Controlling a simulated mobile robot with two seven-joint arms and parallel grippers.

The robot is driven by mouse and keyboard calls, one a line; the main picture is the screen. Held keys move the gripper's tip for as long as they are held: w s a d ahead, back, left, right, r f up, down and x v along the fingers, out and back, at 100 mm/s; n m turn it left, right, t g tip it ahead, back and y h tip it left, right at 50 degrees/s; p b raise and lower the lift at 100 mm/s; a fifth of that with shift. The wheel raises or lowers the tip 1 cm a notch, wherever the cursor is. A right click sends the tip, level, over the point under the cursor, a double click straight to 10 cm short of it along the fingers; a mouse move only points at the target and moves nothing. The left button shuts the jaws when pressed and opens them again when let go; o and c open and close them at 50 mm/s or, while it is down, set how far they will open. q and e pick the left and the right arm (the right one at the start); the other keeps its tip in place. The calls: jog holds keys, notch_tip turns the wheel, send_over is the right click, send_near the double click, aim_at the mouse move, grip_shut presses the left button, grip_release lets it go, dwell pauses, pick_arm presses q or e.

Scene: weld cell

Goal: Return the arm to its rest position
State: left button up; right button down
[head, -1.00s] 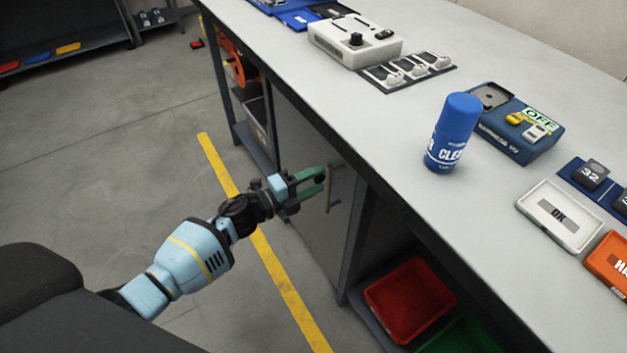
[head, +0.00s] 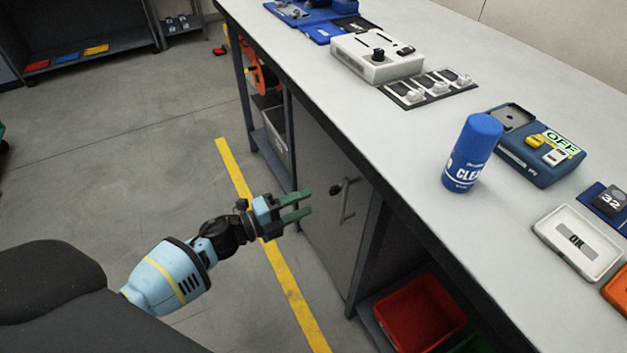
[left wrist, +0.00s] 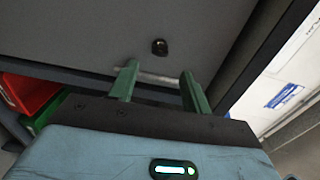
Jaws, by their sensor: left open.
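My left gripper (head: 298,206) is open and empty, with two green fingers apart, in front of the grey cabinet door under the workbench. The door's metal handle (head: 347,202) is just to the right of the fingers in the head view, with a gap between them. In the left wrist view the fingers (left wrist: 158,85) point at the door, and the handle bar (left wrist: 158,77) shows beyond them with a dark round knob (left wrist: 159,46) near it. The door (head: 325,180) looks shut. My right gripper is not in view.
The workbench top (head: 400,130) carries a blue spray can (head: 472,153), a blue box marked OFF (head: 538,147), a white device (head: 377,58) and trays. A red bin (head: 420,312) sits on the lower shelf. A yellow line (head: 270,250) marks open floor at left.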

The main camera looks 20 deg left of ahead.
pick_arm(q)
jog(key=s+d+f+n+g+y, duration=0.1)
jog(key=s+f+n+y, duration=0.1)
jog(key=s+f+n, duration=0.45)
jog(key=s+f+n+y, duration=0.2)
jog(key=s+n+y, duration=0.15)
jog(key=s, duration=0.55)
jog(key=s+d+f+n+g+y, duration=0.1)
jog(key=s+f+n+y, duration=0.1)
jog(key=s+f+n, duration=0.45)
jog(key=s+d+n+g+y, duration=0.15)
jog(key=s+n+g, duration=0.5)
jog(key=s, duration=1.75)
jog(key=w+r+t+p, duration=0.1)
jog(key=w+r+p, duration=0.2)
jog(key=r+p, duration=0.6)
jog(key=w+r+t+p, duration=0.2)
jog(key=w+r+p, duration=0.2)
jog(key=r+p, duration=0.6)
jog(key=shift+a+r, duration=0.25)
jog(key=shift+a, duration=0.05)
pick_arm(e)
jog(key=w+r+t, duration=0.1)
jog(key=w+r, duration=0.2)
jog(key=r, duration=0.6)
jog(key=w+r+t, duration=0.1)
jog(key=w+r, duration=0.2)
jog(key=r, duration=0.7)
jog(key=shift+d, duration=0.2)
